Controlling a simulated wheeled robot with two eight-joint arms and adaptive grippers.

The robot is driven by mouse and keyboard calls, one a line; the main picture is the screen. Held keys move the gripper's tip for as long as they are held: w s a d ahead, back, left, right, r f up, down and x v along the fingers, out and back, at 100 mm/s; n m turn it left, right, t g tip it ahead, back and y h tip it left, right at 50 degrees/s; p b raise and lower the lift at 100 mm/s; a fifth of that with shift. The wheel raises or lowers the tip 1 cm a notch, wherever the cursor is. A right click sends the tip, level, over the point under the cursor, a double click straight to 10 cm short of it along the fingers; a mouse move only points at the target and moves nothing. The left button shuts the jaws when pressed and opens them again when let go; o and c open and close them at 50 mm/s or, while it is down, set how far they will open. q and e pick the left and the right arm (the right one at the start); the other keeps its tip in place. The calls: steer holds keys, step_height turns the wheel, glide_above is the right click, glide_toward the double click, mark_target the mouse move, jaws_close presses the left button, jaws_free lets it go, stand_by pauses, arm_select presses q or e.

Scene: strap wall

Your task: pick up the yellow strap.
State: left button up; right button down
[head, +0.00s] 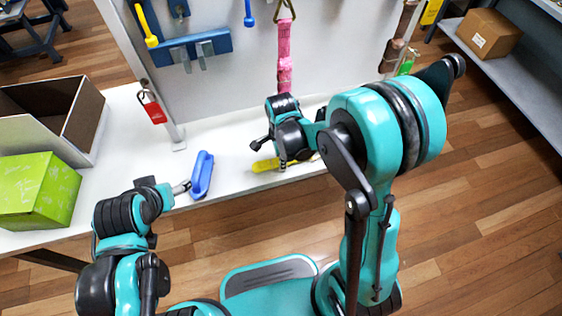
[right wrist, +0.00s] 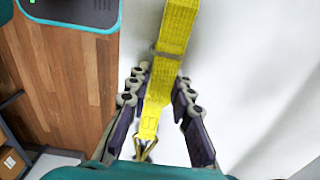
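The yellow strap (head: 264,165) lies on the white table, partly hidden by my right gripper (head: 272,155) in the head view. In the right wrist view the strap (right wrist: 174,35) runs down from the top edge between the two fingers, with a darker band across it and a metal end piece near the palm. My right gripper (right wrist: 160,80) is open, with one finger on each side of the strap and narrow gaps visible. My left gripper (head: 180,188) is at the table's front edge, beside a blue handle-like object (head: 202,175); its finger opening is unclear.
A white panel (head: 230,85) stands behind, with a pink strap (head: 284,55), a red padlock (head: 152,107) and a blue rack (head: 195,48). A green box (head: 38,190) and an open carton (head: 85,120) stand at the left. A shelf with a cardboard box (head: 488,35) is at the right.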

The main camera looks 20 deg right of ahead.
stand_by(0.3)
steer(key=shift+r+p, duration=0.3)
steer(key=shift+r, duration=0.25)
steer(key=r, duration=0.1)
steer(key=r+p, duration=0.2)
steer(key=r, duration=0.1)
steer(key=shift+s+d, duration=0.3)
steer(key=shift+s, duration=0.1)
steer(key=s+d+r+p, duration=0.3)
steer(key=s+d+r, duration=0.2)
steer(key=s, duration=0.4)
steer(key=shift+d+r+p, duration=0.3)
steer(key=shift+r, duration=0.15)
